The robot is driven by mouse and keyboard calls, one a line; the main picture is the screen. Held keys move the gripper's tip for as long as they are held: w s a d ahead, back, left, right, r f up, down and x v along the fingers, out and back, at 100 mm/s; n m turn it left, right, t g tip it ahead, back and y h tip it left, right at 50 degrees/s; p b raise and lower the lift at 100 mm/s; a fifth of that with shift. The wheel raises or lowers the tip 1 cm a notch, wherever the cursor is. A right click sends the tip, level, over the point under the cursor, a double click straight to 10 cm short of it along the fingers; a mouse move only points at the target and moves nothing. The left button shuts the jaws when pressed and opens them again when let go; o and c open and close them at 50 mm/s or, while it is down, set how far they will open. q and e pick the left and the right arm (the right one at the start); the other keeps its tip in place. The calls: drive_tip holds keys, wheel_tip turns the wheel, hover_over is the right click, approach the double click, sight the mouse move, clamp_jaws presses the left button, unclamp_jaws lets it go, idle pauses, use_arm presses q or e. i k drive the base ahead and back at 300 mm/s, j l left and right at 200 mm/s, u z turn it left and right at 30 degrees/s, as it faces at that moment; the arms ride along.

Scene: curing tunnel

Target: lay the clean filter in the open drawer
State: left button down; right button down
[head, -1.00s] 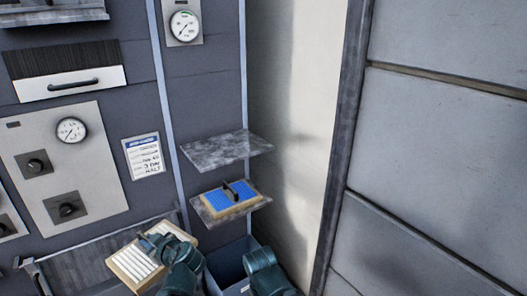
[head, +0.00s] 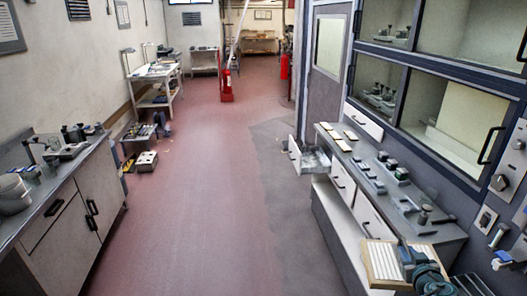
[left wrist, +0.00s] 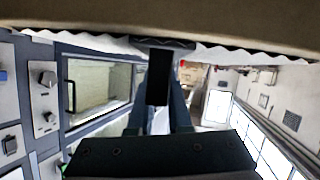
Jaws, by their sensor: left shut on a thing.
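The filter (head: 385,262), a pale pleated panel in a tan wooden frame, is at the lower right of the head view. My left gripper (head: 411,258) is shut on its right edge and holds it up near the front end of the right-hand bench. In the left wrist view the filter (left wrist: 160,14) spans the top, with its wavy pleat edge showing below the frame. A drawer (head: 294,155) stands open at the far end of that bench, with its inside partly visible and its contents too small to tell. My right gripper is out of view.
The right-hand bench (head: 440,234) carries several small tools and blocks. Glass-fronted cabinets (head: 402,90) stand behind it. A counter (head: 60,190) lines the left side. The red floor (head: 205,200) between is mostly clear, with a red extinguisher (head: 226,88) farther back.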

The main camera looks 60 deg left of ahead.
sight(311, 161)
drive_tip(key=j+u, duration=0.1)
drive_tip(key=u, duration=0.3)
drive_tip(key=j+u, duration=0.15)
drive_tip(key=u, duration=0.25)
drive_tip(key=i+j+u, duration=0.1)
drive_tip(key=j+u, duration=0.3)
drive_tip(key=i+j+u, duration=0.15)
drive_tip(key=u, duration=0.2)
drive_tip(key=i+j+u, duration=0.2)
drive_tip(key=u, duration=0.2)
drive_tip(key=i+j+u, duration=0.55)
drive_tip(key=i+u, duration=0.2)
drive_tip(key=i+j+u, duration=0.1)
drive_tip(key=i+u, duration=0.3)
drive_tip(key=i+l, duration=0.1)
drive_tip(key=i, duration=2.25)
drive_tip(key=i+j, duration=0.15)
drive_tip(key=j, duration=0.2)
drive_tip(key=i+j, duration=0.15)
drive_tip(key=j, duration=0.2)
